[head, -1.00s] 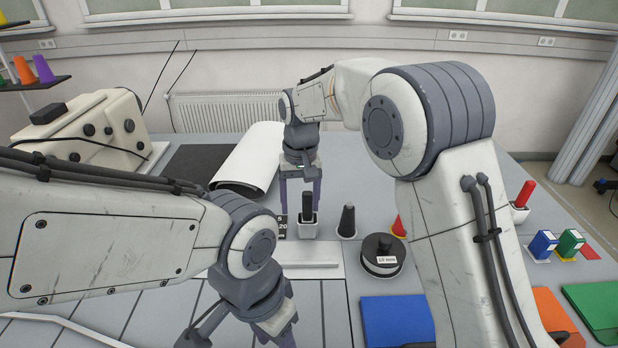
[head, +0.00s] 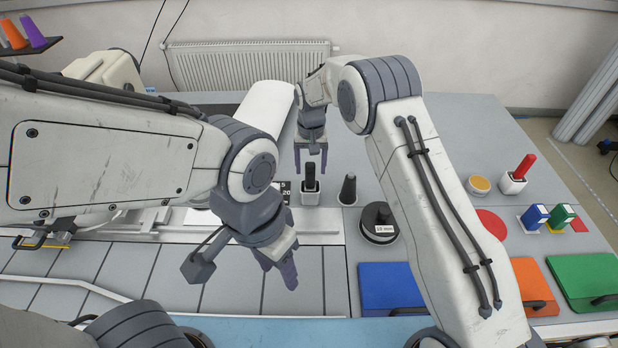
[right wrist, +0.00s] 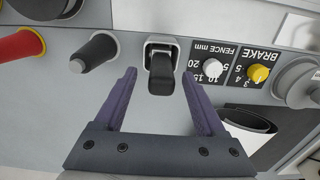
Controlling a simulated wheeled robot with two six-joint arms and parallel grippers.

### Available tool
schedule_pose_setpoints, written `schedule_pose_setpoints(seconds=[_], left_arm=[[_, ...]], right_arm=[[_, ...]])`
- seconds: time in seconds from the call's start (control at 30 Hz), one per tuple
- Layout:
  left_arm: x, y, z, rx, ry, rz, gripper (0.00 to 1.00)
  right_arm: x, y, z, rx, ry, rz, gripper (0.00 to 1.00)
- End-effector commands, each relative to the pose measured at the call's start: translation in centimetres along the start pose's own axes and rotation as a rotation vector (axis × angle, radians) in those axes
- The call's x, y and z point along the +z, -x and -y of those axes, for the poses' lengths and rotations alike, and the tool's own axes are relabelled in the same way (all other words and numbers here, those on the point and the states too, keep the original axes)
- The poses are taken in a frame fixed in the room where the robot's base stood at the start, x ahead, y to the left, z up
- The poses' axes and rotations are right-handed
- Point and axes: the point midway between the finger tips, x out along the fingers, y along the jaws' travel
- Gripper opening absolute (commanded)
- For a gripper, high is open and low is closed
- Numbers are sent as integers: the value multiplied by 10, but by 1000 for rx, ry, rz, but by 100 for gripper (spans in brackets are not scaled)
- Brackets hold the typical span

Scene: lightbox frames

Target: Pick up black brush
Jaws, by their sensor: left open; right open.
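The black brush (head: 310,182) stands upright in a small white holder (head: 309,198) on the grey table, near the middle of the head view. In the right wrist view the brush (right wrist: 162,74) shows between the two purple fingers, with its white holder (right wrist: 150,46) behind. My right gripper (head: 311,167) is open and points down at the brush, its fingertips about level with the brush's top in the picture. Nothing is gripped. My left gripper (head: 277,273) is open and empty, low over the grey panels at the front, well apart from the brush.
A red-handled item (head: 520,168) in a white holder stands farther right. Dark marked labels (head: 286,192) lie left of the brush. A white roll (head: 262,108) lies behind.

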Motion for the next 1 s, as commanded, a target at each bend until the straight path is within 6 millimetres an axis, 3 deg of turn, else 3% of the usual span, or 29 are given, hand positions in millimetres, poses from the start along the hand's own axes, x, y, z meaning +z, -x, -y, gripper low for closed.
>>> schedule_pose_setpoints(seconds=[0.03, 0.1, 0.43, 0.47, 0.63, 0.67, 1.0], left_arm=[[-1, 12, -1, 0, -1, 0, 50], [-1, 15, -1, 0, 0, 0, 50], [-1, 16, -1, 0, 1, 0, 50], [-1, 16, -1, 0, 1, 0, 50], [-1, 16, -1, 0, 1, 0, 50], [-1, 16, -1, 0, 1, 0, 50], [-1, 12, -1, 0, 1, 0, 50]], right_arm=[[1, -1, 1, 1, 1, 4, 72], [0, -13, 1, 1, 1, 3, 72], [0, -25, 3, -1, 3, -2, 72], [0, -25, 3, -1, 3, -2, 69], [0, -25, 3, -1, 4, -2, 4], [0, -25, 3, -1, 4, -2, 0], [-1, -20, 4, -2, 4, -5, 0]])
